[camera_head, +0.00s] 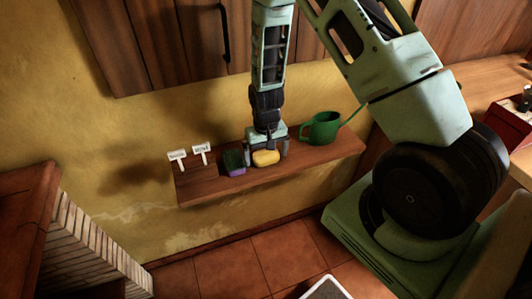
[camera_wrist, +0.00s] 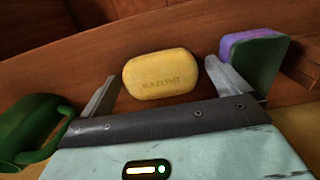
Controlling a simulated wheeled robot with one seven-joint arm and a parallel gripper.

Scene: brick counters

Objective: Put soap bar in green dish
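The yellow soap bar (camera_head: 266,158) lies on a wooden wall shelf (camera_head: 215,187). It also shows in the wrist view (camera_wrist: 160,75), with stamped lettering on top. My gripper (camera_head: 266,148) is over the shelf, pointing down at the soap. In the wrist view my gripper (camera_wrist: 161,78) is open, with one finger on each side of the soap and visible gaps between. I cannot make out a green dish in either view.
A purple and green sponge (camera_head: 234,163) stands just left of the soap, close to one finger. A green watering can (camera_head: 322,128) stands to the right. Two small white signs (camera_head: 201,149) are at the shelf's left. Wooden cabinets (camera_head: 150,45) hang above.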

